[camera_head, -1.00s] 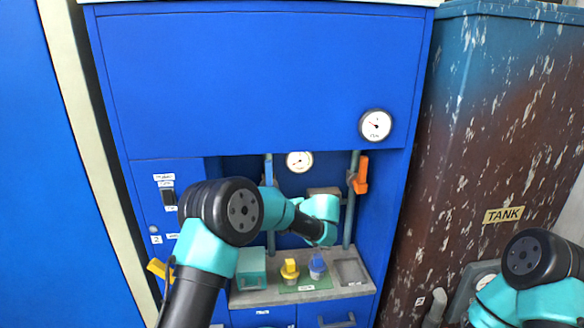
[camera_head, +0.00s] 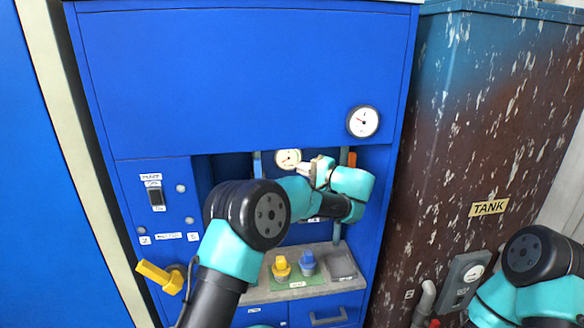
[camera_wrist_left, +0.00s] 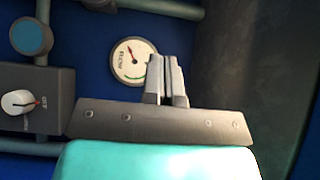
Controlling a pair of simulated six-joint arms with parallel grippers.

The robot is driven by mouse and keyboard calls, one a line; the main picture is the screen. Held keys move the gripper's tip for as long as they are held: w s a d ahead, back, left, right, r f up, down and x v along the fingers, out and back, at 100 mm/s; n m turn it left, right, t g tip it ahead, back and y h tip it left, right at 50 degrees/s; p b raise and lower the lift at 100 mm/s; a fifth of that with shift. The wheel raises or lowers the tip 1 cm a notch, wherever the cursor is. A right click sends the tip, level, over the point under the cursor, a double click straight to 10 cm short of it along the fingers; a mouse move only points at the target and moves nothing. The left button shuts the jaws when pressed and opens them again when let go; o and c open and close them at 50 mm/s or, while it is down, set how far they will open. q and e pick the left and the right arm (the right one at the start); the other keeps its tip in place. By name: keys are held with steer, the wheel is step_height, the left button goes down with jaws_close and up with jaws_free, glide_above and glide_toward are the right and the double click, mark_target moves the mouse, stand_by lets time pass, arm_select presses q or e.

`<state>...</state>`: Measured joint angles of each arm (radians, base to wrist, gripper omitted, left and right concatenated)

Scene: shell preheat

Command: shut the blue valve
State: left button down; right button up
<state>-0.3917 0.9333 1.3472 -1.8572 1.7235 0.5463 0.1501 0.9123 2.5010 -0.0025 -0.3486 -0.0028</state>
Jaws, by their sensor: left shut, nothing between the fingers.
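The blue valve's handle (camera_head: 257,164) shows as a thin blue upright strip on the left pipe in the recess of the blue cabinet; my left arm hides its lower part. In the left wrist view a round blue part (camera_wrist_left: 31,37) sits on a pipe at the upper left; I cannot tell whether it belongs to this valve. My left gripper (camera_head: 313,166) is in front of the recess, to the right of the blue strip and apart from it. Its fingers (camera_wrist_left: 166,80) are together with nothing between them, beside the flow gauge (camera_wrist_left: 135,60). My right gripper is out of view.
An orange handle (camera_head: 352,159) on the right pipe is mostly hidden by my left wrist. A yellow knob (camera_head: 281,267) and a blue knob (camera_head: 307,262) stand on the ledge below. A yellow lever (camera_head: 154,273) juts out lower left. A dark knob box (camera_wrist_left: 28,100) is left of my fingers.

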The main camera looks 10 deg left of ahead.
mark_target(258, 178)
arm_select(q)
steer(key=s+a+x, duration=0.1)
steer(key=s+x, duration=0.1)
steer(key=x, duration=0.9)
steer(key=shift+a, duration=0.45)
